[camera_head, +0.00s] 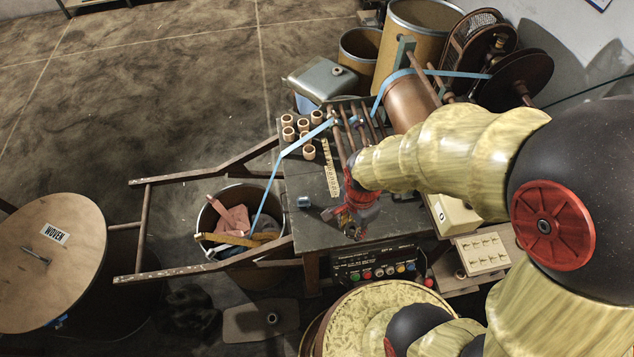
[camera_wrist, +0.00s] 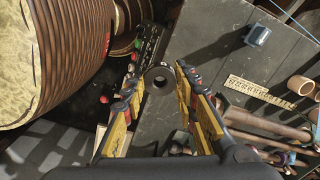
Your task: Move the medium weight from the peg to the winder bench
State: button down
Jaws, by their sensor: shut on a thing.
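The medium weight (camera_wrist: 149,80) is a grey ring with a dark centre hole. It sits between the two fingertips of my gripper (camera_wrist: 160,84) in the wrist view, with a finger on each side. In the head view my gripper (camera_head: 354,226) points down at the front right part of the dark winder bench (camera_head: 308,183). The bench top also fills the upper middle of the wrist view (camera_wrist: 205,45). The weight is too small and hidden by the fingers to make out in the head view. A flat board with a short peg (camera_head: 272,318) lies below the bench.
A small blue block (camera_head: 304,202), a ruler (camera_head: 330,168) and several wooden rings (camera_head: 309,152) are on the bench. A control box with coloured buttons (camera_head: 378,267) stands at its front edge. A bin (camera_head: 268,263) is at left. The bench front middle is clear.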

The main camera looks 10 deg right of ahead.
jog(key=w+a+f+b, duration=0.1)
jog(key=w+a+f, duration=0.3)
jog(key=w, duration=0.2)
jog(key=b, duration=0.2)
send_over(319, 218)
jog(key=f, duration=0.5)
jog(key=shift+s+f, duration=0.1)
jog(key=shift+s, duration=0.15)
jog(key=shift+w+f, duration=0.15)
jog(key=shift+f, duration=0.05)
jog(key=shift+f+b, duration=0.4)
jog(key=shift+f, duration=1.15)
jog(key=shift+f, duration=0.15)
jog(key=c, duration=1.4)
grip_release()
notch_tip(319, 218, up, 13)
jog(key=p, duration=0.2)
jog(key=shift+f+p, duration=0.2)
jog(key=shift+p, duration=0.1)
